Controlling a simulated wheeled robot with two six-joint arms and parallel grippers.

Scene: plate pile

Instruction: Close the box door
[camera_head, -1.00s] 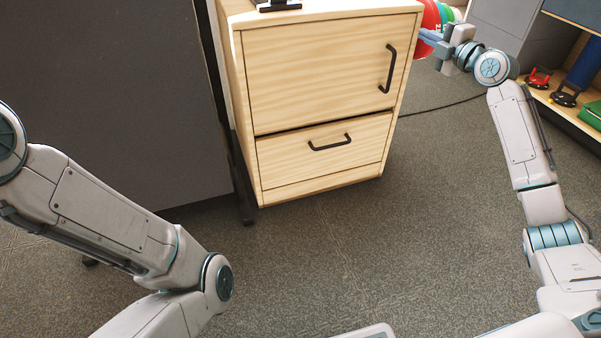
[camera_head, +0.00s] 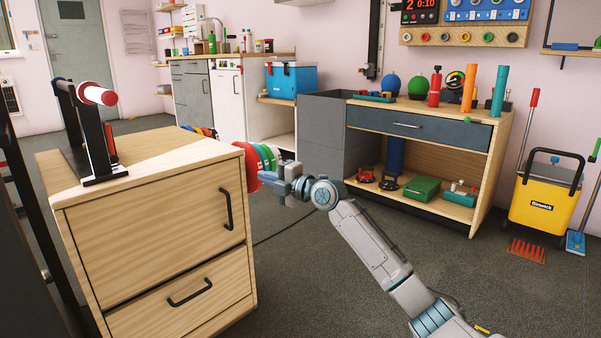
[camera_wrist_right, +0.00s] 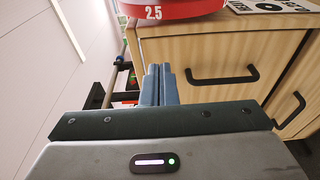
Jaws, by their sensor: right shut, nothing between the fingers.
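The wooden cabinet (camera_head: 150,155) stands at the left in the head view. Its upper door panel (camera_head: 150,240), with a black vertical handle (camera_head: 226,209), looks flush with the front. My right gripper (camera_head: 267,177) is shut and empty, just right of the cabinet's front edge, beside a red plate (camera_head: 251,166). In the right wrist view its closed fingers (camera_wrist_right: 160,84) point toward the wooden face, left of a black handle (camera_wrist_right: 222,77); contact cannot be told. My left gripper is not in view.
A drawer with a black handle (camera_head: 190,292) is below the door. A black stand (camera_head: 88,135) with a red-and-white bar is on the cabinet top. Coloured plates (camera_head: 265,157) hang at its right side. A workbench (camera_head: 420,115) and yellow bucket (camera_head: 543,205) stand behind. Floor right of the cabinet is open.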

